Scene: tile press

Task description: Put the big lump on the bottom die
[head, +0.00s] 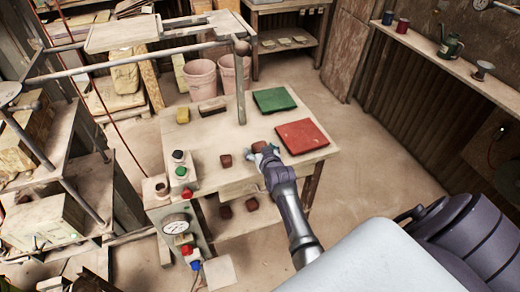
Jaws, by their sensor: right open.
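A dark red-brown lump (259,146) is on the worktable, right at the fingertips of my right gripper (264,153). The right gripper is open, and its fingers are beside or around this lump; I cannot tell which. A second red-brown lump (226,160) sits to its left on the table. Two more lumps, a left one (226,212) and a right one (252,204), lie lower down, below the tabletop's front edge. The lumps are too small here to compare size surely. I cannot pick out the bottom die. My left gripper is not in view.
The worktable (205,135) also bears a green mat (273,100), a red mat (302,135), a yellow block (183,116) and a brown brush-like block (211,106). A control box with a gauge (176,224) stands at its front left. An upright post (241,90) rises behind the lumps.

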